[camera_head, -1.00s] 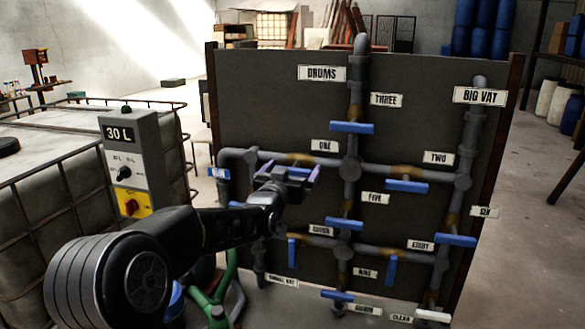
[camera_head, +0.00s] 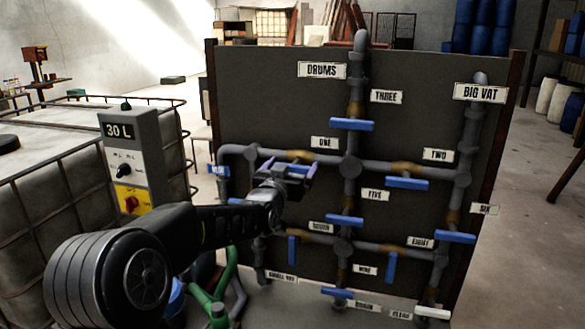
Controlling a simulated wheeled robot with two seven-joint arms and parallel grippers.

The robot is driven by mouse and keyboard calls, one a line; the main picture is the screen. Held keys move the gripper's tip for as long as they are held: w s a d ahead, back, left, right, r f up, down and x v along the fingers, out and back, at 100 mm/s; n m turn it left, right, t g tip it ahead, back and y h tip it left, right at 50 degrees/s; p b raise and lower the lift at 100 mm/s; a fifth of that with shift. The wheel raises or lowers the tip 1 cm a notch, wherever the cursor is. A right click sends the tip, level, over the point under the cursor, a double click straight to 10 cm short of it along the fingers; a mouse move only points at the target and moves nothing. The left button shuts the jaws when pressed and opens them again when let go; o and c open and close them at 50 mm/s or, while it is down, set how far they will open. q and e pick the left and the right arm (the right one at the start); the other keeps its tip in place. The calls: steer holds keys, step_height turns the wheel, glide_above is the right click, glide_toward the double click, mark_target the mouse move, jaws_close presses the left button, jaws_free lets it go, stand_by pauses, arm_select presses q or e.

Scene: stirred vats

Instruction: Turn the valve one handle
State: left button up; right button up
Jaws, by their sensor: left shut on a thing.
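The valve one handle (camera_head: 298,169) is a small blue bar under the "ONE" label (camera_head: 324,143), in front of the brass-coloured valve on the upper pipe. It is mostly hidden by my left gripper (camera_head: 291,170), whose purple-tipped fingers are shut on it. My left arm reaches in from the lower left across the panel's left side. The exact angle of the handle is hard to tell behind the fingers. My right gripper is not in view.
The dark panel (camera_head: 270,90) carries grey pipes and several other blue handles, including valve three (camera_head: 352,125) and valve two (camera_head: 407,184). A grey control box (camera_head: 131,160) reading "30 L" stands left by a caged tank. Open floor lies to the right.

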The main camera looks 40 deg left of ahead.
arm_select(q)
steer(key=shift+f, duration=0.1)
steer(key=shift+m+b, duration=0.7)
steer(key=shift+d+m+b, duration=0.1)
steer(key=shift+m+b, duration=0.6)
steer(key=shift+m, duration=0.4)
steer(key=shift+m+b, duration=0.35)
steer(key=shift+m, duration=0.55)
steer(key=m, duration=0.2)
steer(key=shift+m, duration=0.3)
steer(key=m, duration=0.4)
steer(key=shift+d, duration=0.1)
steer(key=m, duration=0.6)
steer(key=shift+w+d+f, duration=0.1)
steer(key=shift+f, duration=0.15)
